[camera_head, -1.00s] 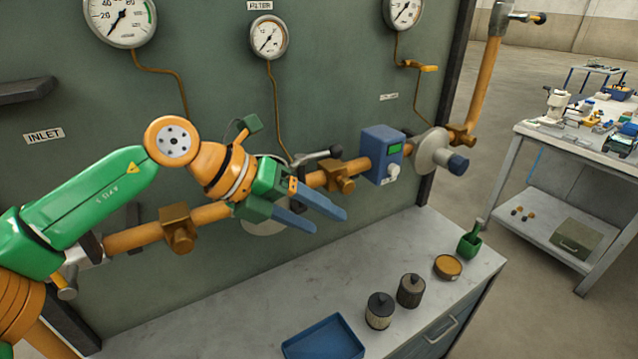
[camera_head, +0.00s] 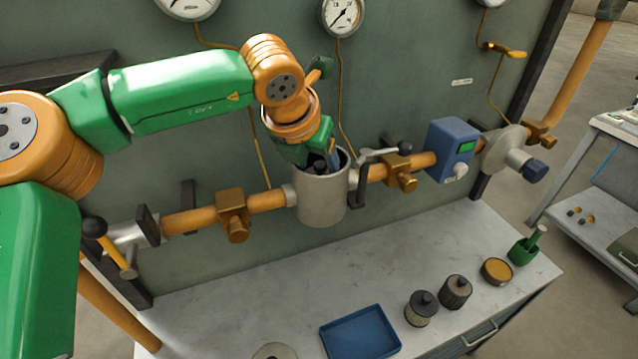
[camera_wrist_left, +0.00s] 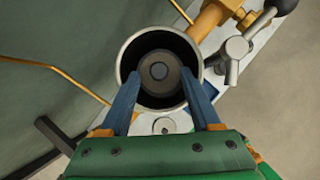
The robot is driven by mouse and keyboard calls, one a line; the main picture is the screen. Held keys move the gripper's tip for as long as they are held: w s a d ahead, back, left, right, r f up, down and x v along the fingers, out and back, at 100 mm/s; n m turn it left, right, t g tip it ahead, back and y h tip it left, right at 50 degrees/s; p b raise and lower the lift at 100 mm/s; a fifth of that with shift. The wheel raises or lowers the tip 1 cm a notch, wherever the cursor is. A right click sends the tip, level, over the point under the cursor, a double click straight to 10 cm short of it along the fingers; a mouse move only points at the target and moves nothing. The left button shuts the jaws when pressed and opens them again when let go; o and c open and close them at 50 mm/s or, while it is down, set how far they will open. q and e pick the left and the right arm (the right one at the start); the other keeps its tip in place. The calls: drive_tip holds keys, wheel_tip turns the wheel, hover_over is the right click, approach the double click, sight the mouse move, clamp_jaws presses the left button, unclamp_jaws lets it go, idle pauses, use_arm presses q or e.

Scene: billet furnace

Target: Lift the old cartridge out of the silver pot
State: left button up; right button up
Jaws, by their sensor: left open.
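The silver pot (camera_head: 322,205) sits in the orange pipe line on the green panel, with its top open. In the left wrist view I look down into the pot (camera_wrist_left: 124,62). The old cartridge (camera_wrist_left: 159,71) stands inside it, a dark round top with a lighter centre. My left gripper (camera_head: 326,166) points down at the pot's mouth. I cannot tell how deep the tips reach. My right gripper is not in view.
A blue tray (camera_head: 360,334), two dark cartridges (camera_head: 421,309) (camera_head: 456,292), an orange-topped tin (camera_head: 496,271) and a green container (camera_head: 522,250) stand on the bench. A pale disc (camera_head: 275,351) lies at its front edge. Valve handles and a blue box (camera_head: 452,150) flank the pot.

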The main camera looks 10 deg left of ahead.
use_arm(q)
drive_tip(key=shift+w+f, duration=0.3)
drive_tip(key=shift+w, duration=0.3)
drive_tip(key=shift+c, duration=0.6)
drive_tip(key=c, duration=0.4)
drive_tip(key=shift+s+r, duration=0.1)
drive_tip(key=shift+s, duration=0.1)
clamp_jaws()
drive_tip(key=shift+w, duration=0.1)
